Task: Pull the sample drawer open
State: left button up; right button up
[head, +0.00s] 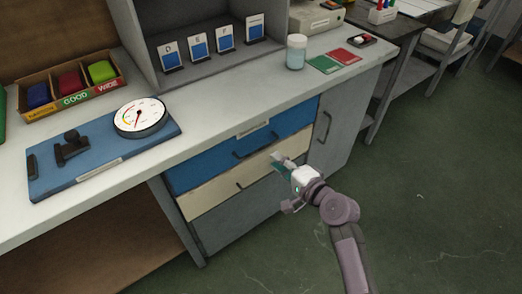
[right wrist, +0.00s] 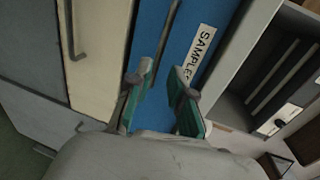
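The sample drawer (head: 215,164) is the blue drawer front under the counter and looks closed. It has a dark bar handle (head: 256,145). In the right wrist view the blue front (right wrist: 213,12) carries a white label (right wrist: 200,54) reading "SAMPLE", its end hidden by a finger. The handle (right wrist: 168,30) runs down toward the space between my fingertips there; contact cannot be told. My right gripper (head: 279,164) is in front of the drawers, right of the handle in the head view. Its teal fingers (right wrist: 160,77) are apart with nothing visibly gripped. My left gripper is not in view.
A cream drawer (head: 215,197) with its own handle (head: 240,186) lies directly below the blue one. A grey cabinet door (head: 338,135) is to the right. The counter (head: 205,105) holds a dial gauge (head: 140,117) and a jar (head: 296,52). Green floor (head: 440,190) in front is open.

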aim_at(261, 147)
jog(key=b+x, duration=0.1)
jog(key=x, duration=0.7)
jog(key=shift+w+a+f, duration=0.1)
jog(key=shift+w+a, duration=0.15)
jog(key=shift+w, duration=0.05)
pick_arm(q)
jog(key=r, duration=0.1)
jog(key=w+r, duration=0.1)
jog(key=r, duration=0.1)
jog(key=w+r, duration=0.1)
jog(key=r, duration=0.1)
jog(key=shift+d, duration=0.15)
pick_arm(e)
grip_shut()
